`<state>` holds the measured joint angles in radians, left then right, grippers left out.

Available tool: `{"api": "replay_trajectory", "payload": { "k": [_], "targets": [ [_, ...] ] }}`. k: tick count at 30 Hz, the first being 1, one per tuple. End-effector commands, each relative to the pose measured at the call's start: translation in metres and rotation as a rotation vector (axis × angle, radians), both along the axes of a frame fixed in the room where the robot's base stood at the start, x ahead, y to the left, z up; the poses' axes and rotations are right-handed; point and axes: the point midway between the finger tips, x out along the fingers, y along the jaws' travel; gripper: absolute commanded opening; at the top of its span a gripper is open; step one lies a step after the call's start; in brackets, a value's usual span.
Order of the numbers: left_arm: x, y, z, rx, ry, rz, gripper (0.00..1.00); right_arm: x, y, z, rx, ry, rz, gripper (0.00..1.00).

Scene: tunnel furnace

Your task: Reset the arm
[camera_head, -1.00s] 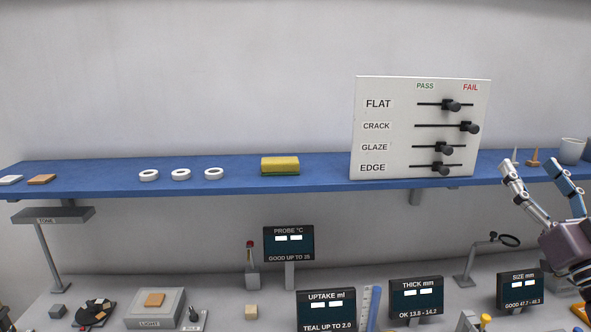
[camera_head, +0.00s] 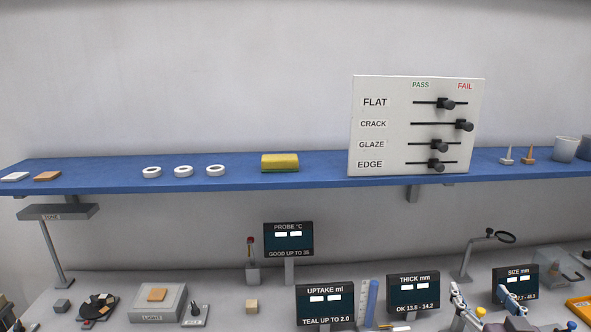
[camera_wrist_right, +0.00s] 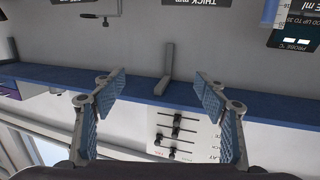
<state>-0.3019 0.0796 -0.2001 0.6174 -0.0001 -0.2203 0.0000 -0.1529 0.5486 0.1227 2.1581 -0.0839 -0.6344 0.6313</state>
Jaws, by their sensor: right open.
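My right gripper (camera_head: 482,303) is low at the lower right of the head view, in front of the thickness and size displays. In the right wrist view my right gripper (camera_wrist_right: 160,95) shows its two blue-padded fingers wide apart with nothing between them. The blue shelf (camera_wrist_right: 150,86) and the white slider board (camera_wrist_right: 185,128) appear beyond the fingers, upside down. My left gripper is in neither current view.
The blue shelf (camera_head: 225,182) carries white rings (camera_head: 183,171), a yellow sponge (camera_head: 280,162) and the slider board (camera_head: 380,92). Below stand the uptake display (camera_head: 325,304), thickness display (camera_head: 413,293), size display (camera_head: 517,283) and a magnifier stand (camera_head: 466,262).

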Motion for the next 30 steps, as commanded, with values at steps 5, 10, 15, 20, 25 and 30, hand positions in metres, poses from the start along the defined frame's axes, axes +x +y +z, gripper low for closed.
{"api": "replay_trajectory", "payload": {
  "k": [5, 10, 15, 20, 25, 30],
  "targets": [
    [-0.001, 0.000, 0.000, 0.000, 0.001, 0.000, 0.26, -0.065, 0.048, -0.116, -0.002, 0.356, -0.005, 0.67],
    [0.001, 0.000, 0.000, 0.000, -0.001, 0.000, 0.26, -0.145, 0.097, -0.192, -0.015, 0.675, 0.051, 0.67],
    [0.002, 0.000, 0.000, -0.001, -0.003, 0.000, 0.26, -0.214, 0.137, -0.230, -0.020, 0.901, 0.132, 0.67],
    [0.003, 0.000, 0.000, -0.001, -0.005, 0.000, 0.26, -0.268, 0.167, -0.247, -0.021, 1.062, 0.214, 0.67],
    [0.005, -0.001, -0.002, -0.001, -0.008, 0.000, 0.26, -0.304, 0.187, -0.267, -0.023, 1.180, 0.282, 0.67],
    [0.005, -0.001, -0.006, -0.001, -0.008, 0.000, 0.26, -0.294, 0.188, -0.314, -0.023, 1.193, 0.281, 0.67]
  ]
}}
